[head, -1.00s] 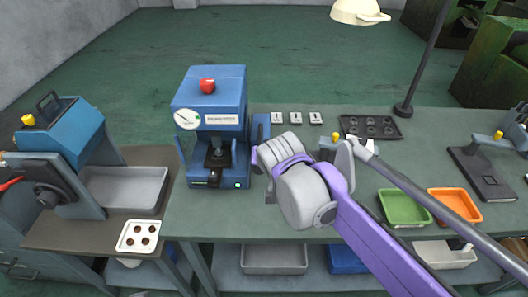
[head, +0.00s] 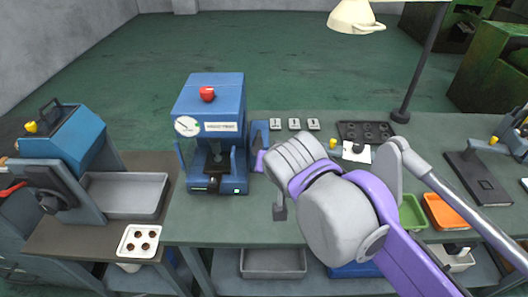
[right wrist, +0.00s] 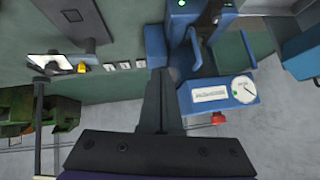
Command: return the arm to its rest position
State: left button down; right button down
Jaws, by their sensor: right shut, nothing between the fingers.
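My right arm, purple and grey, comes in from the lower right of the head view, over the workbench (head: 215,222). Its gripper (head: 280,213) shows only as a small dark tip below the grey wrist, to the right of the blue press and apart from it. In the right wrist view the dark fingers of my right gripper (right wrist: 162,88) are together with nothing between them. The blue press (head: 212,100) has a gauge, a red knob on top and a lit green lamp. It also shows inverted in the right wrist view (right wrist: 215,98). My left gripper is not in view.
A lamp (head: 354,16) on a pole stands at the back right. A dark tray (head: 366,131) and small white switches (head: 295,124) lie along the bench's back. A blue machine (head: 62,140) stands left.

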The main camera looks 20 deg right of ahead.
jog(key=shift+f, duration=0.1)
jog(key=s+d+f+n+g, duration=0.1)
jog(key=s+d+f+n, duration=0.1)
jog(key=s+f, duration=0.6)
jog(key=s+d+f+n+g, duration=0.2)
jog(key=s+f, duration=0.5)
jog(key=f, duration=0.7)
jog(key=shift+s+y, duration=0.3)
jog(key=shift+s, duration=0.1)
